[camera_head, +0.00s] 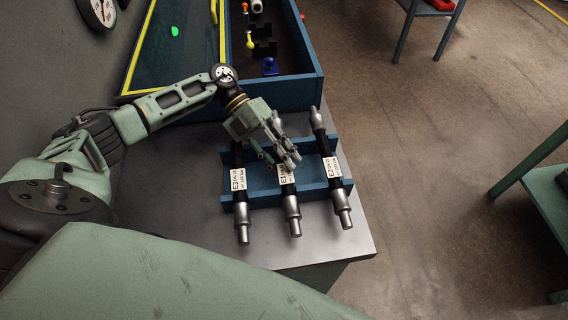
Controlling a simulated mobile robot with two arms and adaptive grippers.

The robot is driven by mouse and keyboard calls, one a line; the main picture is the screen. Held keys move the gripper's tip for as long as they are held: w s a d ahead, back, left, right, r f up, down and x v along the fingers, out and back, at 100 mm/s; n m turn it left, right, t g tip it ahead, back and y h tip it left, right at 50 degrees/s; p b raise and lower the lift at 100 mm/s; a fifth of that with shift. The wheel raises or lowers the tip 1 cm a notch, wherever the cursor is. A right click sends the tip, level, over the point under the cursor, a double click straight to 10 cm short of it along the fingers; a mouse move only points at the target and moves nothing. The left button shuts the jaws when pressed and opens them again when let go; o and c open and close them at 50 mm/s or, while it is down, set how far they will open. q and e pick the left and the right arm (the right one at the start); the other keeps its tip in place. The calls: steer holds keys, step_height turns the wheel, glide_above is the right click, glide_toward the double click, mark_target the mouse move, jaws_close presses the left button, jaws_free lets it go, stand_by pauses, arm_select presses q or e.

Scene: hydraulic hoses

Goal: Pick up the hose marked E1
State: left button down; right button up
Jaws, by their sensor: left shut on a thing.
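Three hydraulic hoses with black sleeves, silver end fittings and white labels lie side by side in a blue rack (260,199) on the grey table. The hose marked E1 (291,208) is the middle one. The hose marked E3 (241,210) lies to its left and the hose marked E2 (338,192) to its right. My left gripper (287,164) reaches in from the upper left and is shut on the E1 hose near the top of its label. The gripper hides the far part of that hose. My right gripper is not in view.
A blue box (300,92) with several small parts stands behind the rack. A yellow-edged dark panel (172,50) is at its left. The grey table top (200,222) is bare left of the rack, and its right edge is close to E2. A green table (545,190) stands at far right.

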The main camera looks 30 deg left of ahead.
arm_select(q)
steer(key=shift+s+a+f, duration=0.1)
steer(key=shift+s+f, duration=0.05)
steer(key=shift+f, duration=0.05)
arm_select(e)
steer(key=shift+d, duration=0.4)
